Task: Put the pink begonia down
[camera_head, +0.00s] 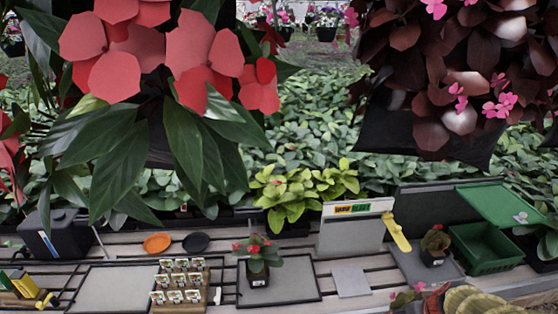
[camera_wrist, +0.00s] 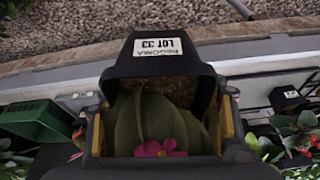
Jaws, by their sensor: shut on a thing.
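The pink begonia shows in the wrist view, with broad green leaves (camera_wrist: 165,125), a pink flower (camera_wrist: 157,149) and a black pot (camera_wrist: 160,58) labelled "BEGONIA LOT 33". My gripper (camera_wrist: 163,135) is shut around it, with yellow pads at both sides of the plant. The wrist picture appears upside down, with the pot above the leaves. In the head view my gripper is not visible. A small plant with pink blooms (camera_head: 405,298) is cut by that view's bottom edge; I cannot tell whether it is the held begonia.
A red-flowered potted plant (camera_head: 257,258) stands on a dark-rimmed grey tray (camera_head: 300,277). A small grey plate (camera_head: 351,281) lies bare to its right. A reddish plant (camera_head: 435,243) stands beside the green crate (camera_head: 487,248). Large hanging plants fill the upper head view.

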